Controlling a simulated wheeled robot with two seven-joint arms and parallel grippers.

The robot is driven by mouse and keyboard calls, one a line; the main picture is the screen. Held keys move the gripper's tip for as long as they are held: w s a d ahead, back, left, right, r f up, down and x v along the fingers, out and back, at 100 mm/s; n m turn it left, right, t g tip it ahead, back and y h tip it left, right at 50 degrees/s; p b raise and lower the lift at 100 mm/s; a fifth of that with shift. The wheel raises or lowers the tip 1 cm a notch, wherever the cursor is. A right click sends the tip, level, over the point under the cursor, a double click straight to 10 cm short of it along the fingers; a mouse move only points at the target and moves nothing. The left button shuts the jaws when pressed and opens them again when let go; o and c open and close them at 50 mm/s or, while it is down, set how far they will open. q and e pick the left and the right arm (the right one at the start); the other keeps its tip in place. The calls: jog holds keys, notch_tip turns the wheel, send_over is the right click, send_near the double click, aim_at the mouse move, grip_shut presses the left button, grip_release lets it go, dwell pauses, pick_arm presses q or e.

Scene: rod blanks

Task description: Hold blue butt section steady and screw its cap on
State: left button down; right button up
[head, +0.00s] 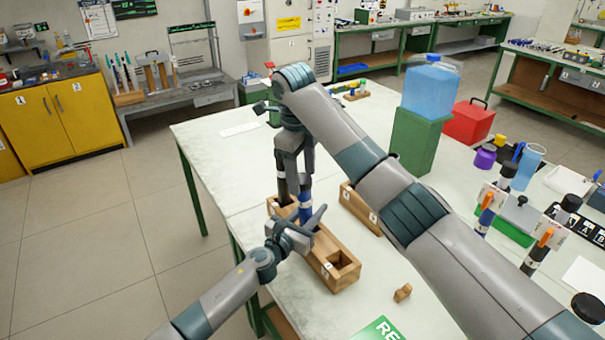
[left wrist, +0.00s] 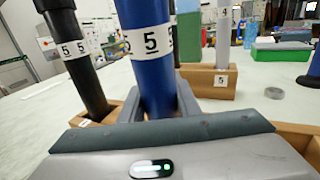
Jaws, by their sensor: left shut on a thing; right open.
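The blue butt section (head: 306,204) stands upright in a wooden block (head: 327,256). In the left wrist view the blue butt section (left wrist: 152,75) has a white band marked 5. My left gripper (head: 297,232) is shut on it low down, and its fingers show on both sides in the left wrist view (left wrist: 160,108). My right gripper (head: 294,178) is open and points down near the top of the blue section. A dark tube marked 5 (left wrist: 80,70) stands close to the left of the blue one. I cannot make out the cap; the section's top is out of the wrist view.
Another wooden block (head: 360,208) stands behind to the right. A green stand with a blue water container (head: 431,88) is farther back. My right arm crosses over the table's right side.

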jog(key=shift+s+a+r, duration=0.1)
jog(key=shift+s+r, duration=0.05)
jog(key=shift+r, duration=0.95)
jog(key=shift+s+a+r, duration=0.1)
jog(key=shift+r, duration=1)
jog(key=shift+c, duration=0.4)
